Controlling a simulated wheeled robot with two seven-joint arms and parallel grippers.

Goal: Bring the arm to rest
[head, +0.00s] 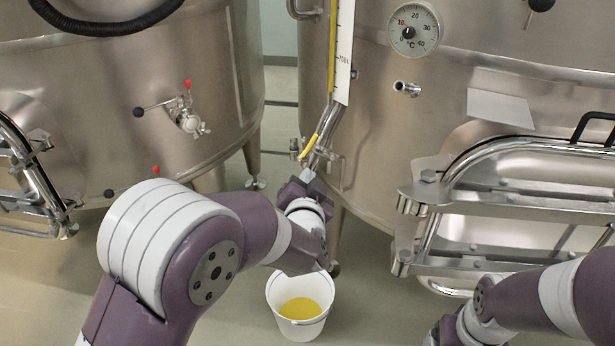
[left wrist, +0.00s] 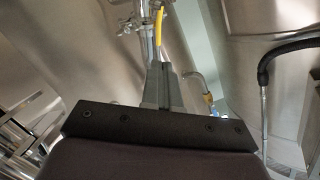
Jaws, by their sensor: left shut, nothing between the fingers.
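My left arm (head: 215,245) reaches in from the left in the head view. Its gripper (head: 308,176) is in front of the right vat's lower left side, just below a small valve fitting. In the left wrist view the two grey fingers (left wrist: 163,80) are together with nothing between them. They point toward the pipe and yellow tube (left wrist: 159,22); I cannot tell whether they touch the fitting. My right arm (head: 530,305) shows at the lower right, and its gripper is out of the frame.
A white bucket (head: 300,325) with yellow liquid stands on the floor below the left gripper. The right vat (head: 370,130) has a gauge and a hatch (head: 510,210) with steel bars. The left vat (head: 110,110) has a red-handled valve (head: 188,118). Open floor lies between the vats.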

